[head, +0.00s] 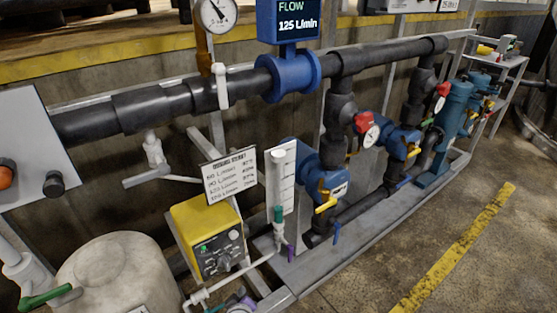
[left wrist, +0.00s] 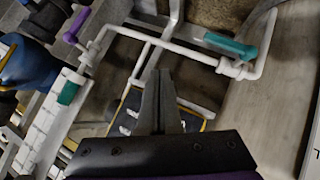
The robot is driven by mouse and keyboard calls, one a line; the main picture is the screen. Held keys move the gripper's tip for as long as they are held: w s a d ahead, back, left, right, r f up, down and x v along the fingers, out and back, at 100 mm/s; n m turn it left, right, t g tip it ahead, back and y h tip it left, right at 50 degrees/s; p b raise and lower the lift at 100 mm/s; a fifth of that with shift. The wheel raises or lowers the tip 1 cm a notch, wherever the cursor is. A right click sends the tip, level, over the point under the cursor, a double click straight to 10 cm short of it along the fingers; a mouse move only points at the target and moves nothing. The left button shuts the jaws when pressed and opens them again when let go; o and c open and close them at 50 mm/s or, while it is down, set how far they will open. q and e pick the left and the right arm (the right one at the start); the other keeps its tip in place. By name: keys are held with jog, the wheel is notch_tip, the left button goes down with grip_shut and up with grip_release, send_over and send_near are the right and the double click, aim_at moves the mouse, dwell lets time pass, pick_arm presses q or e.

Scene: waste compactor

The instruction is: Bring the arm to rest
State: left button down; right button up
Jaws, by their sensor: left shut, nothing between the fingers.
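My left gripper (left wrist: 160,105) shows in the left wrist view. Its two dark fingers are together, with nothing between them. Beyond the fingertips are a dark panel with white marks and a yellow edge (left wrist: 195,112), and thin white pipes (left wrist: 150,38). From this view I cannot tell how far the fingers are from them. In the head view I cannot clearly make out my left gripper or arm. My right gripper is in neither view.
A yellow control box (head: 207,240) stands beside a pale tank (head: 118,275). A white pipe with a teal handle (left wrist: 230,46) and a purple handle (left wrist: 77,25) runs near my left gripper. Black pipework (head: 190,98) with valves stretches behind. The floor (head: 495,235) at right is clear.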

pick_arm(q)
jog(key=s+a+r+m+g, duration=0.35)
jog(key=s+a+r, duration=0.25)
jog(key=s, duration=0.3)
jog(key=s+r+m+g+h, duration=0.1)
jog(key=s+m, duration=0.2)
jog(key=s, duration=0.5)
jog(key=s+r+m+g, duration=0.2)
jog(key=s+m, duration=0.1)
jog(key=s, duration=0.5)
notch_tip(320, 180, up, 28)
jog(key=w+t+p, duration=0.1)
jog(key=p, duration=2.4)
jog(key=shift+w+a+t, duration=0.3)
jog(key=shift+a+t, duration=0.05)
jog(key=shift+a, duration=0.1)
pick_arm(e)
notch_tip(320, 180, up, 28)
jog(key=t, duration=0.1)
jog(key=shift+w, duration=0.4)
pick_arm(q)
jog(key=shift+s+f+n, duration=0.1)
jog(key=shift+s+n, duration=0.05)
jog(key=shift+n, duration=0.1)
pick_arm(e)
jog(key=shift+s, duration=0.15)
